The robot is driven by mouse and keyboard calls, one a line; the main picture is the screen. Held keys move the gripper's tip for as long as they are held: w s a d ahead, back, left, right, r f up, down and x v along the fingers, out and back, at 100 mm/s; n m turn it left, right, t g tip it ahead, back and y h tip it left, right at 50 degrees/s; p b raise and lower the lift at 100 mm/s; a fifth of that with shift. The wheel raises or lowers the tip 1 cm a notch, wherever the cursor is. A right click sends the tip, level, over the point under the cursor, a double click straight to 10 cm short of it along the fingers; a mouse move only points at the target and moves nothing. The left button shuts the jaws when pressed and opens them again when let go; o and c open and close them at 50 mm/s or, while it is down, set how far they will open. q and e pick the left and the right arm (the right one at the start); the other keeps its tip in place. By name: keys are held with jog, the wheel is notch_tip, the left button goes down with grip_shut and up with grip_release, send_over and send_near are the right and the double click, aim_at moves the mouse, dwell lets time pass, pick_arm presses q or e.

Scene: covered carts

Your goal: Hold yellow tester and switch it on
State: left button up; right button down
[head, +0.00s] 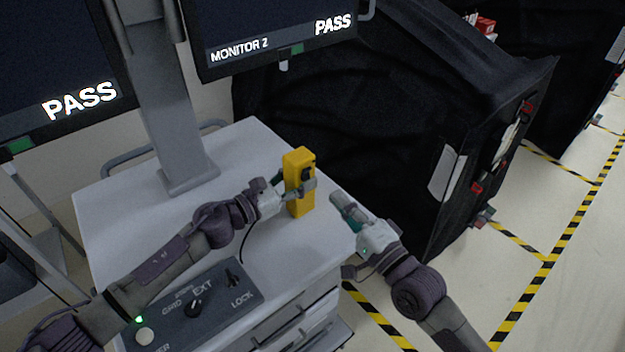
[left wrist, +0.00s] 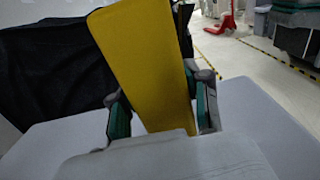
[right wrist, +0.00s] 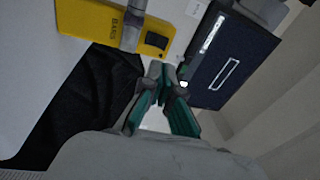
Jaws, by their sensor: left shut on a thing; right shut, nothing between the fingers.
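The yellow tester (head: 299,205) is held upright above the white cart top in the head view. My left gripper (head: 300,188) is shut around its middle, and its fingers (left wrist: 163,112) show on both sides of the tester (left wrist: 145,60) in the left wrist view. A dark part sits on the tester's upper face. My right gripper (head: 340,203) is shut and empty, a little to the right of the tester and apart from it. In the right wrist view, its fingertips (right wrist: 167,72) are together, below and right of the tester (right wrist: 90,18), which shows dark lettering.
The white cart top (head: 120,215) carries a control panel (head: 205,310) with knobs at its front and a monitor post (head: 170,130) behind. Two monitors reading PASS hang above. A black covered cart (head: 390,120) stands close on the right. Striped floor (head: 560,240) lies beyond.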

notch_tip(320, 180, down, 4)
jog(key=shift+s+r+t+y, duration=0.15)
jog(key=shift+t+y, duration=0.95)
jog(key=shift+t, duration=0.1)
jog(key=shift+s+d+f+t+y, duration=0.15)
jog(key=shift+s+f+t+y, duration=0.15)
jog(key=shift+s+f+y, duration=0.3)
jog(key=shift+r, duration=0.15)
jog(key=x, duration=1)
jog(key=shift+w+a+r, duration=0.2)
send_near(309, 170)
jog(key=shift+s+d+r, duration=0.85)
jog(key=shift+s+r, duration=0.3)
jog(key=shift+r, duration=0.05)
